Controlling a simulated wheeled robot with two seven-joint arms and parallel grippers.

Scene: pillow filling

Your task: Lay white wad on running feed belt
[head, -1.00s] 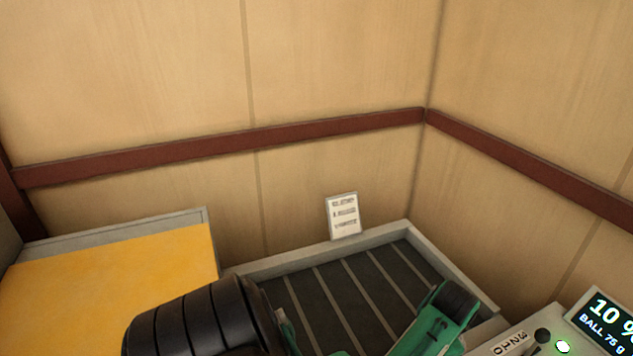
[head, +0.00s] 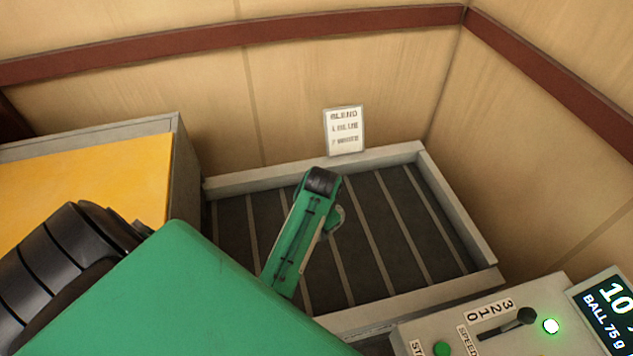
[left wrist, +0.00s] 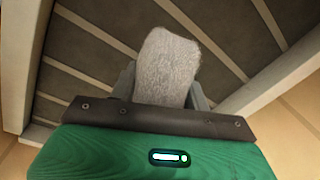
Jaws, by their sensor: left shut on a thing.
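The feed belt (head: 378,235) is a dark slatted bed inside a pale grey frame, in the middle of the head view. My left gripper (head: 308,225), green with a dark end, is over the belt; its fingertips are hidden there. In the left wrist view it is shut on a fuzzy greyish-white wad (left wrist: 167,65), with the slats behind it. The wad is hidden in the head view. I cannot tell whether it touches the belt. My right gripper is not in view.
A yellow-topped grey bin (head: 90,185) is at the left.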

